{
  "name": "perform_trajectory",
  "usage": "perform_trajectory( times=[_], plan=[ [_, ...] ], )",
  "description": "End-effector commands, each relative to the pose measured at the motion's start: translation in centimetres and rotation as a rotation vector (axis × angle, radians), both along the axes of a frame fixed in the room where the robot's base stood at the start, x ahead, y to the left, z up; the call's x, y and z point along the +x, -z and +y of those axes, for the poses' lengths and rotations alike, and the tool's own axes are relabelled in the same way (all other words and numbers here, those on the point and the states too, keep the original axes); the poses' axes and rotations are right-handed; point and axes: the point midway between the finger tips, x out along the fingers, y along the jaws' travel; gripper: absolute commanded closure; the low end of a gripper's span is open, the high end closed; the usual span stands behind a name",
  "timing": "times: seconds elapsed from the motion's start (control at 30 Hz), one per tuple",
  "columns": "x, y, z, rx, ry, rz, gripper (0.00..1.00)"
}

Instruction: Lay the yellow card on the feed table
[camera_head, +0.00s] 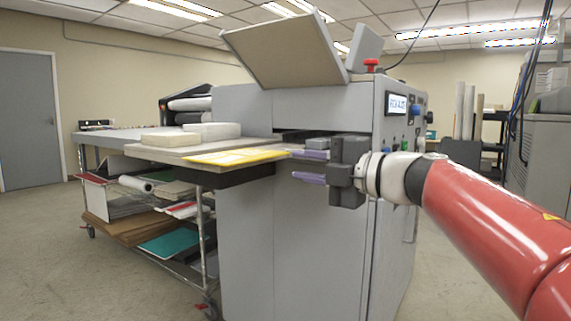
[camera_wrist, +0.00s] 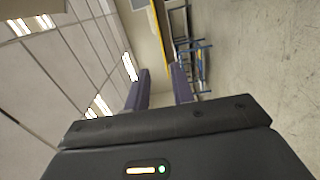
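The thin yellow card (camera_head: 237,156) lies flat at the near right end of the feed table (camera_head: 180,151), over its dark front edge. In the wrist view the card (camera_wrist: 157,30) shows edge-on as a yellow strip. My gripper (camera_head: 309,167) is just right of the card, level, with its purple fingers pointing left. The fingers are apart, one above the other, with nothing clamped between them. In the wrist view my gripper (camera_wrist: 160,78) also shows a gap between the fingers, with the card's strip beyond it. I cannot tell whether the card touches a finger.
The grey laminator (camera_head: 300,240) stands behind my gripper, with a tilted panel (camera_head: 285,50) and a red button (camera_head: 372,65) on top. Pale blocks (camera_head: 212,131) sit on the table. A wheeled cart (camera_head: 150,235) holds boards below. The floor at the left is clear.

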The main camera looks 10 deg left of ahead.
Motion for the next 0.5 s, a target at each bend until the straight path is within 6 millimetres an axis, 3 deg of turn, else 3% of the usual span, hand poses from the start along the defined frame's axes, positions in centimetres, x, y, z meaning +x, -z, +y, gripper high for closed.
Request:
perform_trajectory(
  times=[0.37,0.5],
  plan=[
    [-0.4,0.0,-1.0,0.002,0.002,0.000,0.76],
    [-0.1,-1.0,-2.2,0.079,0.093,0.016,0.76]
  ],
)
